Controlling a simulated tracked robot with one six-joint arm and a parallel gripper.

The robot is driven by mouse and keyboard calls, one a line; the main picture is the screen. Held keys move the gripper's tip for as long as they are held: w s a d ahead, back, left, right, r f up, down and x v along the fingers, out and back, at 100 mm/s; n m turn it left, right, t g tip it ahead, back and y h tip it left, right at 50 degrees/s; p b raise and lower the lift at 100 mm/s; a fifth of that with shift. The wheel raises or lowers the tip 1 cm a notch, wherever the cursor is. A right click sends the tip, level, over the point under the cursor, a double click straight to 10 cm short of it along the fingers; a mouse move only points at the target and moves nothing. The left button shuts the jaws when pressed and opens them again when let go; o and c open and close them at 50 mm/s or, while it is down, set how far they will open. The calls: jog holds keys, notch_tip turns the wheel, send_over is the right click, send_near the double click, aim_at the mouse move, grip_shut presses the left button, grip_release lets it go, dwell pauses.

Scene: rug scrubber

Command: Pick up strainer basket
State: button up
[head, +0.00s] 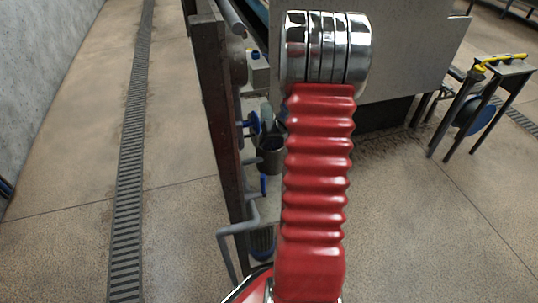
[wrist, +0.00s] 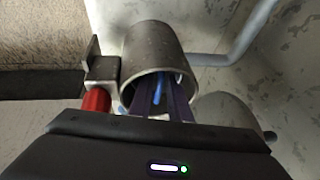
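In the wrist view a grey metal cylinder (wrist: 152,42) stands with its round mouth facing me. The dark fingers of my gripper (wrist: 162,98) reach into that mouth. A thin blue part (wrist: 127,90) shows inside, beside the fingers. It may belong to the strainer basket, but I cannot make out the basket's body. The fingers and the cylinder wall hide most of the inside, and I cannot tell whether the fingers grip anything. In the head view my red arm covers the gripper.
A red part (wrist: 97,99) and a metal bracket sit left of the cylinder. A pale pipe (wrist: 215,58) runs behind it. In the head view a dark upright post (head: 222,120), a dark bucket (head: 270,157) and pipes crowd the arm's left side.

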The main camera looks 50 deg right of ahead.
grip_shut()
dwell(0.6)
notch_tip(320, 180, up, 18)
dwell(0.6)
dwell(0.5)
